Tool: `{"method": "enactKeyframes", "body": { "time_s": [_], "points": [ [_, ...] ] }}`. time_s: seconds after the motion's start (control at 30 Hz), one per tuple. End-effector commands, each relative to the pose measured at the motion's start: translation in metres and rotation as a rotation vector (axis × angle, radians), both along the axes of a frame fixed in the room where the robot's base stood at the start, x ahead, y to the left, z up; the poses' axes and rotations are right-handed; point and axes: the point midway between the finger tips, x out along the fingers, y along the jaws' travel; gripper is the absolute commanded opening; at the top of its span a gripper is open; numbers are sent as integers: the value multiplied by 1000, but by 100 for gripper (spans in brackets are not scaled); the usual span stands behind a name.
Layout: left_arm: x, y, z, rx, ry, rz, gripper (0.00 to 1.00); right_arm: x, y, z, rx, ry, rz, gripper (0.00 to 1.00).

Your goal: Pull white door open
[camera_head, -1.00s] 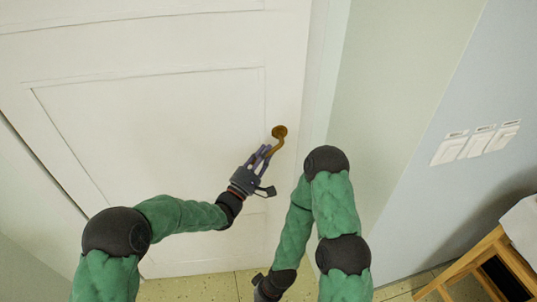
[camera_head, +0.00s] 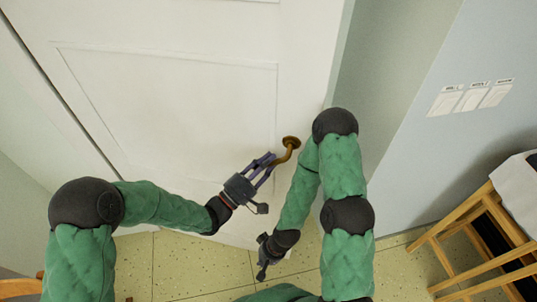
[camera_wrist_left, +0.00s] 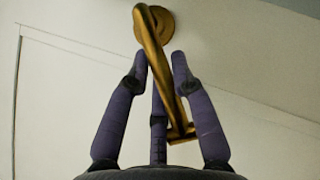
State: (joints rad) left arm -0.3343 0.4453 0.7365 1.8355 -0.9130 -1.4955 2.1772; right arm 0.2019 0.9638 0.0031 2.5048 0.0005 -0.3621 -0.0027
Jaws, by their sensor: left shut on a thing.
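The white door (camera_head: 170,100) fills the upper left of the head view. Its free right edge appears swung towards me, slightly ajar. The brass lever handle (camera_head: 286,152) sits near that edge and also shows in the left wrist view (camera_wrist_left: 160,62). My left gripper (camera_head: 268,163) is shut on the handle, its purple fingers on either side of the lever; they also show in the left wrist view (camera_wrist_left: 160,75). My right gripper (camera_head: 264,265) hangs low, below and apart from the handle. Its fingers are too dark and small to read.
A wooden stool (camera_head: 465,235) stands at the lower right. Speckled floor tiles (camera_head: 190,265) are bare below the door.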

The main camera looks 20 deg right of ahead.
Motion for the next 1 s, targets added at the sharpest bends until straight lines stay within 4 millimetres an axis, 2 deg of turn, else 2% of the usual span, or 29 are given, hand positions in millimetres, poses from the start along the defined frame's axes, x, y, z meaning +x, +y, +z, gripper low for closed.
{"method": "enactKeyframes", "body": {
  "time_s": [0.37,0.4,0.47,0.83,1.0],
  "points": [
    [1,-1,-1,2,0,1,0,2,-1,0,-1,-2,-2,0],
    [1,-1,0,2,0,1,31,2,0,0,-1,-2,-2,0],
    [1,-1,0,2,0,1,48,1,0,0,-1,-2,-2,0],
    [1,1,0,0,-3,2,49,1,0,0,-1,-2,-2,0],
    [-5,18,-6,0,0,4,49,1,0,0,-1,-2,-2,0]
  ]
}}
